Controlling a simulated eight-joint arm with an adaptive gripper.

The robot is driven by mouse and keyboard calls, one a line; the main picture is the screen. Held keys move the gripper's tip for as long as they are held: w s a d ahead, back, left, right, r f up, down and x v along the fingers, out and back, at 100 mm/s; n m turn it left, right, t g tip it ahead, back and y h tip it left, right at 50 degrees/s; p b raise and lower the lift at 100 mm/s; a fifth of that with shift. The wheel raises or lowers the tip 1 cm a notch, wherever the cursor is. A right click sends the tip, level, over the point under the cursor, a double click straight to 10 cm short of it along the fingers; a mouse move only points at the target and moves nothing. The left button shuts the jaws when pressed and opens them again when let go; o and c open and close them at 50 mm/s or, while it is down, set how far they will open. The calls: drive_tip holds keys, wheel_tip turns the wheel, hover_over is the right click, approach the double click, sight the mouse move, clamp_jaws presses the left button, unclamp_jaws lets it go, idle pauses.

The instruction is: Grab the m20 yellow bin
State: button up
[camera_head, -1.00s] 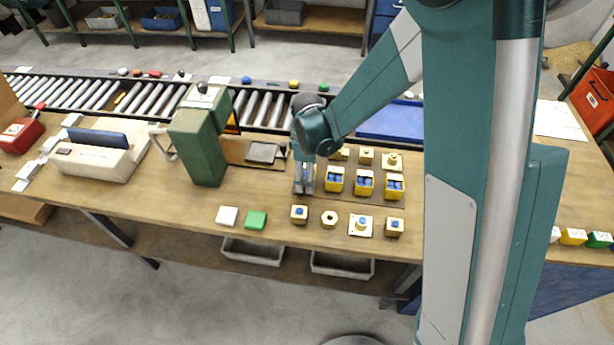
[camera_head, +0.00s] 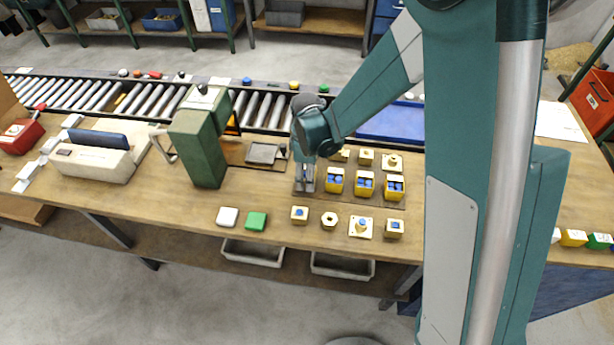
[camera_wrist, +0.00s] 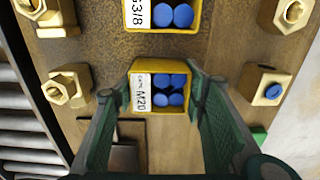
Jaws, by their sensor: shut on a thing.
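The M20 yellow bin (camera_wrist: 158,89) shows in the middle of the wrist view, with a white M20 label and several blue round pieces inside. My gripper (camera_wrist: 160,82) has one green finger on each side of this bin and is shut on it. In the head view my gripper (camera_head: 305,181) points down at the left end of the row of yellow bins and largely hides the M20 bin there. The bin appears to stand on the brown board (camera_head: 322,200).
A yellow G3/8 bin (camera_wrist: 163,13) stands close beside it, with further yellow bins (camera_head: 365,187) in the row. Brass fittings (camera_head: 361,226) stand on both sides. A green drill-like machine (camera_head: 199,140) is to the left. White (camera_head: 228,216) and green (camera_head: 256,221) blocks lie in front.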

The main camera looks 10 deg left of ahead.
wheel_tip(320, 180, up, 10)
drive_tip(key=p, duration=0.1)
idle(0.6)
